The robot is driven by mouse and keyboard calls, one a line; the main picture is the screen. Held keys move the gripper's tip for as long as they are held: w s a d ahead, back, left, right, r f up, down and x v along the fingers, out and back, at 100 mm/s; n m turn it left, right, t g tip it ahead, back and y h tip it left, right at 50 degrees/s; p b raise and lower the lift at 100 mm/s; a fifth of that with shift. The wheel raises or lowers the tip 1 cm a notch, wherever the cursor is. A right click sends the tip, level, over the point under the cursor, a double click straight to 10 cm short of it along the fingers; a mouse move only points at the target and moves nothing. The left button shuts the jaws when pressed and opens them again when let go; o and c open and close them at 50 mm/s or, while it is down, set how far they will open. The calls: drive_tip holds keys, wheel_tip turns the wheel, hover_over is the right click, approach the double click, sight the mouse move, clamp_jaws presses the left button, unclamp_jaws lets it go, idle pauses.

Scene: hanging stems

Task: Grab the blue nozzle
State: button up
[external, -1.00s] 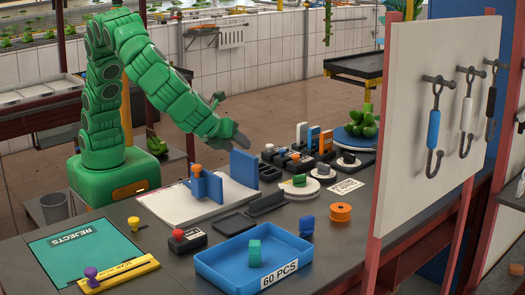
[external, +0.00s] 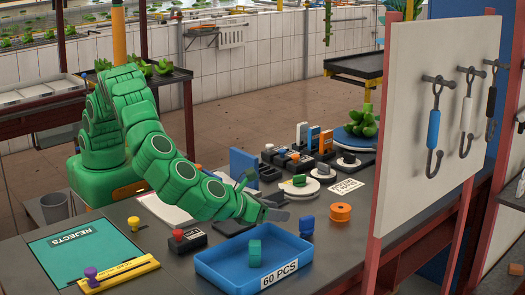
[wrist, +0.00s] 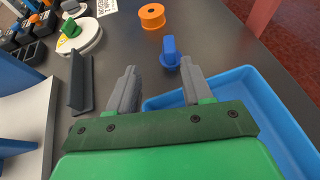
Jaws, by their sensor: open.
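The blue nozzle (external: 307,227) stands upright on the dark table, just behind the right rear corner of the blue tray. It also shows in the wrist view (wrist: 169,52), ahead of my fingertips and nearer the right finger. My gripper (external: 275,209) is open and empty, low over the tray's rear edge and left of the nozzle in the external view. In the wrist view both fingers (wrist: 158,76) are spread apart, pointing towards the nozzle, which they do not enclose. The nozzle's lower part shows a wider collar.
An orange spool (external: 341,212) stands beyond the nozzle. A white disc (external: 299,190) with a green piece and a dark angled holder (wrist: 80,82) lie to the left.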

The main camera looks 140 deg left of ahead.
sight(300, 222)
drive_tip(key=shift+w+d+f+m, duration=0.25)
drive_tip(key=shift+w+f+m, duration=0.05)
drive_tip(key=shift+w+f, duration=0.2)
drive_tip(key=shift+w+a+f, duration=0.1)
drive_tip(key=shift+a, duration=0.05)
drive_tip(key=shift+x, duration=3.75)
drive_tip(key=shift+w, duration=0.1)
clamp_jaws()
